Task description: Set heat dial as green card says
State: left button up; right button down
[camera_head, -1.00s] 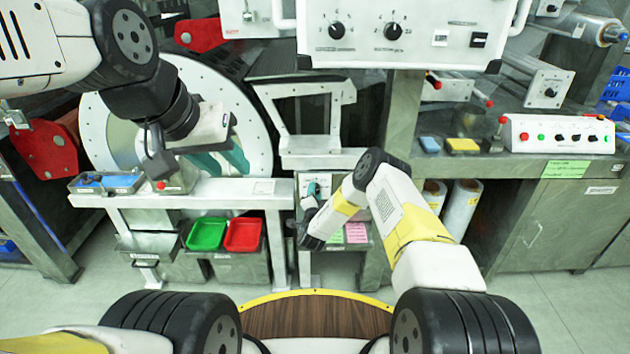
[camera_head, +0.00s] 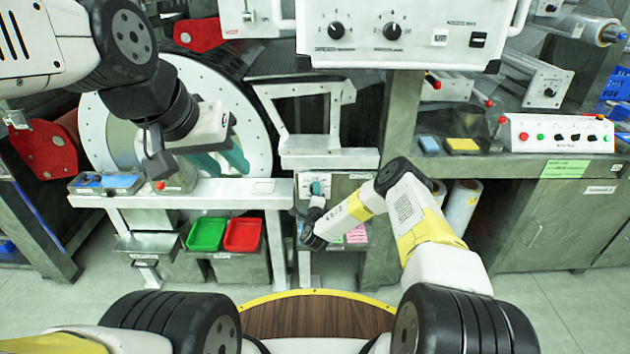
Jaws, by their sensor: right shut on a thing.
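A small white panel (camera_head: 338,180) stands below the drum's chute, in the middle of the picture. My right gripper (camera_head: 318,187) is at its left part, with teal fingers closed on what looks like the heat dial; the fingers and wrist hide the dial and its scale. A green card (camera_head: 336,239) lies low beneath the panel, partly hidden by my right arm; its writing is too small to read. My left gripper (camera_head: 222,162) hangs in front of the large white drum ring, its teal fingers apart and empty.
A pink card (camera_head: 357,234) lies beside the green card. Green (camera_head: 206,234) and red (camera_head: 243,235) trays sit on the left below a bench. A control box with two black knobs (camera_head: 337,30) hangs above. Another green label (camera_head: 565,168) is on the right bench.

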jog(key=shift+f, duration=0.1)
dwell(0.4)
jog(key=c, duration=0.9)
grip_release()
jog(key=s, duration=0.7)
jog(key=shift+s+r, duration=0.3)
jog(key=shift+s, duration=0.1)
